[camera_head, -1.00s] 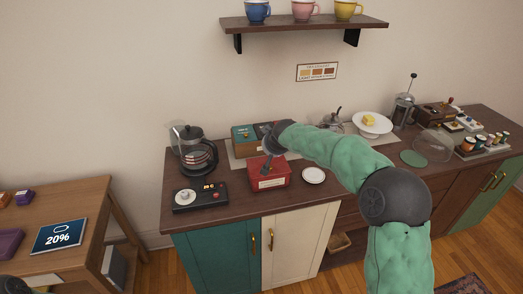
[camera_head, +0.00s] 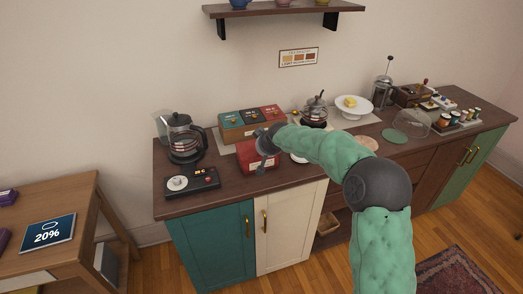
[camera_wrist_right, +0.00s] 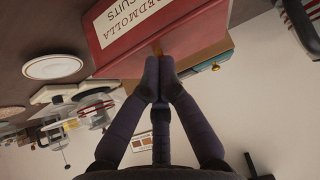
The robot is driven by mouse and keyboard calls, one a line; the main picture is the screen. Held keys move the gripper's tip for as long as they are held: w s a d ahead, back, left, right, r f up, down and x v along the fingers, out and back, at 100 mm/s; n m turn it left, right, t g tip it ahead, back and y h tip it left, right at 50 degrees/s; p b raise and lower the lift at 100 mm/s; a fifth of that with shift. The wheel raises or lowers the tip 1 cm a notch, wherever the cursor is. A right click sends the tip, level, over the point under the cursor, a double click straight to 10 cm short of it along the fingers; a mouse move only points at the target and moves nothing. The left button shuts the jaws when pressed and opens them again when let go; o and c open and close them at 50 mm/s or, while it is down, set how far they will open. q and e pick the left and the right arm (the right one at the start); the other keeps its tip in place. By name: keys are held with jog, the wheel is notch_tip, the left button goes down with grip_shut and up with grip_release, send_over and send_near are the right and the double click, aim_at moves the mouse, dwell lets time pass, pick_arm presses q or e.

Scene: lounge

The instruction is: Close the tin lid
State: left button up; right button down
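The red biscuit tin (camera_head: 257,167) stands on the dark counter, partly hidden behind my right gripper. In the right wrist view its red side with a cream label (camera_wrist_right: 128,22) is close up at the top. The lid's position cannot be made out clearly in either view. My right gripper (camera_head: 264,150) is at the tin. My left gripper is not in view.
A tea box (camera_head: 250,130) stands behind the tin. A black control panel (camera_head: 192,183) and glass kettle (camera_head: 184,140) are to its left. A white plate (camera_wrist_right: 52,67) is beside the tin.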

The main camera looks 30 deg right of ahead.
jog(key=shift+s+a+f, duration=0.15)
jog(key=shift+f, duration=0.4)
jog(key=shift+r, duration=0.1)
